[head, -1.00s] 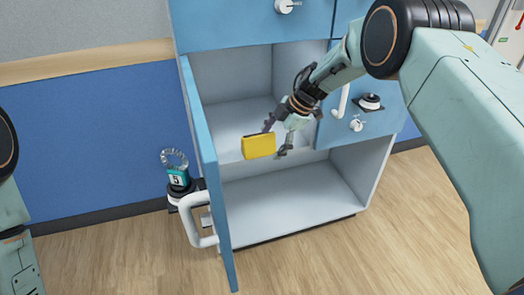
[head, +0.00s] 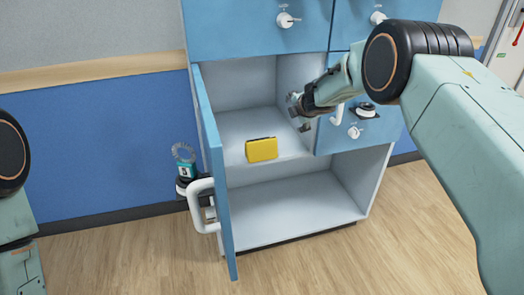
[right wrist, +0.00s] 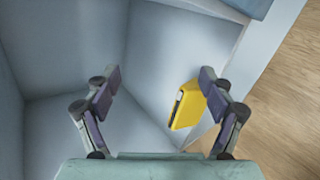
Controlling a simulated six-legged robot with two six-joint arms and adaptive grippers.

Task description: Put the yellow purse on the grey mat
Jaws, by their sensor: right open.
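The yellow purse (head: 262,149) stands near the front edge of the middle shelf in the open blue cabinet. My right gripper (head: 298,109) is open and empty, above and to the right of the purse, by the cabinet's right inner wall. In the right wrist view the purse (right wrist: 187,105) shows beside the right finger of the open gripper (right wrist: 161,76); I cannot tell its exact gap to that finger. My left gripper is not in view. I see no grey mat.
The open blue door (head: 213,170) with its white handle (head: 203,205) stands to the left of the compartment. The lower compartment (head: 285,210) is empty. The wood floor in front is clear.

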